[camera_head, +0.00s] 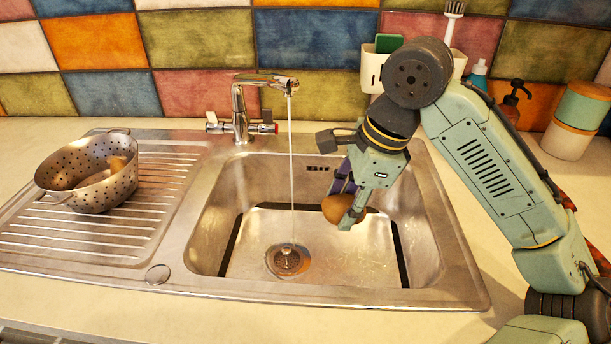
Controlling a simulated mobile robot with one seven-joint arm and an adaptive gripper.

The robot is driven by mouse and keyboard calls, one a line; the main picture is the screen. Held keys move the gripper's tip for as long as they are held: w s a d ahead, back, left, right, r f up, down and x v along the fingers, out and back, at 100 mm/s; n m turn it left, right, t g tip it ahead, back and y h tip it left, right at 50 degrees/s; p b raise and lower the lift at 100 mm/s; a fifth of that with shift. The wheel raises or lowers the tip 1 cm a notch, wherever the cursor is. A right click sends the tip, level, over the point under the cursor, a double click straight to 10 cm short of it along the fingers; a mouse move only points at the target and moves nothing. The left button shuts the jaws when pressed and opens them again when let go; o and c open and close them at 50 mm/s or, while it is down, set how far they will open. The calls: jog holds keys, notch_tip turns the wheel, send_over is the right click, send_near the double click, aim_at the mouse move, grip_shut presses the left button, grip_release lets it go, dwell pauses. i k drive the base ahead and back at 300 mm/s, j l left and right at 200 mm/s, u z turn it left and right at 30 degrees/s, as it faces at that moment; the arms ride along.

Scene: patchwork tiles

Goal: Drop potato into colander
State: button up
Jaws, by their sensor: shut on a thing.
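A brown potato (336,208) is held in my gripper (346,212) over the right part of the sink basin. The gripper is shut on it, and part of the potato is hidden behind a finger. The metal colander (92,187) stands on the ribbed drainboard at the left, well apart from my gripper. It has holes in its wall and a handle at each end. Something brownish shows inside it, but I cannot tell what it is.
The faucet (240,112) stands behind the basin, and a thin water stream (291,170) falls to the drain (287,260) between my gripper and the colander. A white caddy (372,70), soap bottles (513,97) and a canister (575,120) stand at the back right.

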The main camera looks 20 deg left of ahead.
aim_at(105, 209)
jog(key=k+j, duration=1.1)
jog(key=k, duration=0.2)
